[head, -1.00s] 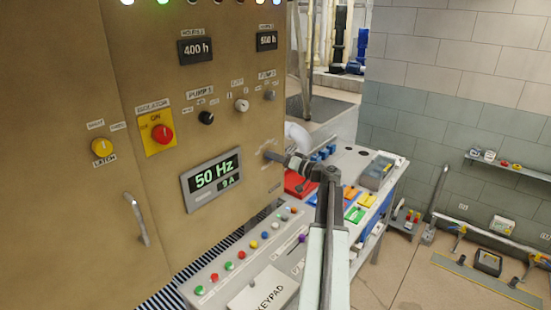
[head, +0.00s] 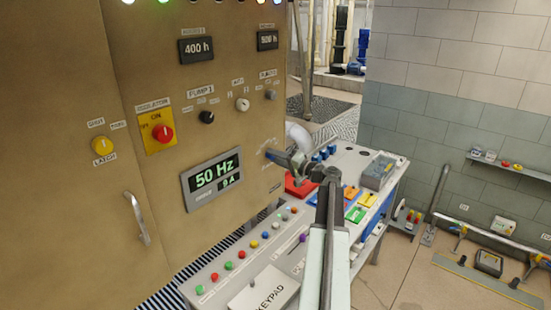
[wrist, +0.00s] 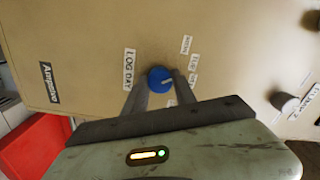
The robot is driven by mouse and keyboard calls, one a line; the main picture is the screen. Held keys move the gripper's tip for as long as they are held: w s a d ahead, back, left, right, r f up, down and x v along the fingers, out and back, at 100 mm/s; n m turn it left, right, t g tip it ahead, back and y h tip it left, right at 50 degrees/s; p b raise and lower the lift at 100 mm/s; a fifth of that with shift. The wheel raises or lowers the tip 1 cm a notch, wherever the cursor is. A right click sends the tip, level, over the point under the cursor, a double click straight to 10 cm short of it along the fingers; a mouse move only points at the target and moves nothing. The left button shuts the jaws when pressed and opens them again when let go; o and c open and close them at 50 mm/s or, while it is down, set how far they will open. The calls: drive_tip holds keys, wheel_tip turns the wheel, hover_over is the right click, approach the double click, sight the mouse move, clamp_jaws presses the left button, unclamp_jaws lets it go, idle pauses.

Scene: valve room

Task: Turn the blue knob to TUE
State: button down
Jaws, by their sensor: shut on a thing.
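The blue knob (wrist: 160,77) is on the tan panel in the wrist view. The fingers of my gripper (wrist: 158,88) lie on either side of it and are shut on it. A pale pointer line on the knob points to the right in that view, tilted slightly up. Small labels stand around it: LOG DAY at left, MON above right, and a TUE label (wrist: 193,61) at right, with another partly hidden below it. In the head view my gripper (head: 278,156) is at the panel's lower right and hides most of the knob.
Other knobs, a red isolator switch (head: 162,133) and a 50 Hz display (head: 212,178) are on the panel. A side table with a red item (head: 298,187) stands behind my arm.

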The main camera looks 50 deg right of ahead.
drive_tip(key=shift+m, duration=0.3)
drive_tip(key=c, duration=1)
unclamp_jaws()
drive_tip(key=s, duration=0.5)
drive_tip(key=s+d, duration=0.1)
drive_tip(key=s, duration=0.1)
drive_tip(key=shift+s+f, duration=0.1)
drive_tip(key=shift+s, duration=0.3)
drive_tip(key=shift+a+f, duration=0.1)
drive_tip(key=shift+a, duration=0.05)
